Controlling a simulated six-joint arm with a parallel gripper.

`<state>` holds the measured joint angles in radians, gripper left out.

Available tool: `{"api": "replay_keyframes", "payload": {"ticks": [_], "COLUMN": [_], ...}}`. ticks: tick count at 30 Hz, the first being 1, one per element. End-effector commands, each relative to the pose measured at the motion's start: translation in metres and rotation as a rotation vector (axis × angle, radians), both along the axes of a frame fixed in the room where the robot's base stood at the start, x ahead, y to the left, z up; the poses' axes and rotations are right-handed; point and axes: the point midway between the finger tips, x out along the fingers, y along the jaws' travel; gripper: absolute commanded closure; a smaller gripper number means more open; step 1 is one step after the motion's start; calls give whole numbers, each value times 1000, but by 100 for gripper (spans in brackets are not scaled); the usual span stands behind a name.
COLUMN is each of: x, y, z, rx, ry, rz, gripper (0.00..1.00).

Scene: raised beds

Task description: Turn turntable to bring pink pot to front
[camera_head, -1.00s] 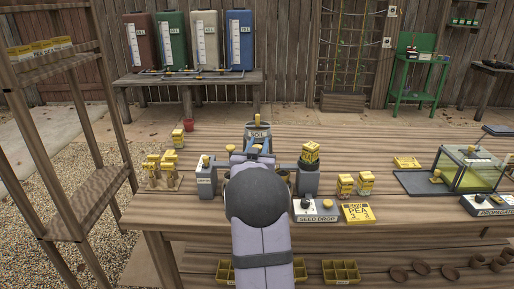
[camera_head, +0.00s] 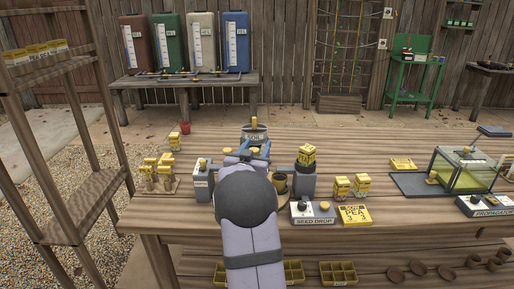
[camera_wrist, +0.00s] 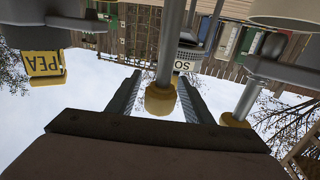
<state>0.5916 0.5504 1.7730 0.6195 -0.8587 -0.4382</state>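My gripper (camera_head: 249,153) is over the middle of the table, mostly hidden behind my own arm. In the wrist view its two fingers (camera_wrist: 162,98) are apart, with a grey post ending in a yellow knob (camera_wrist: 160,99) showing between them. I cannot tell whether they touch it. A tan disc edge (camera_head: 272,204), perhaps the turntable, shows just right of my arm. A dark brown pot (camera_head: 280,183) stands at it. My arm covers the rest. I see no clearly pink pot; a small red pot (camera_head: 185,128) sits at the back left.
A soil bin (camera_head: 254,134) stands behind the gripper. Grey posts with a switch label (camera_head: 202,183) and a yellow-topped box (camera_head: 306,155) flank my arm. A seed drop box (camera_head: 312,213) and a glass propagator (camera_head: 466,168) are at right.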

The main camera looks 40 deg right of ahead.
Motion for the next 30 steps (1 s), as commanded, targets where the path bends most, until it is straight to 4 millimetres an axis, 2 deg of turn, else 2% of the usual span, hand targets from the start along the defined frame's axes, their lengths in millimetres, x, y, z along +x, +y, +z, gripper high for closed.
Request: {"api": "replay_keyframes", "payload": {"ticks": [11, 24, 30], "x": [-2, -27, -36], "y": [4, 48, 61], "z": [-1, -1, -1], "rx": [3, 1, 2], "ry": [2, 0, 0], "rz": [1, 2, 0], "gripper": [54, 54, 54]}}
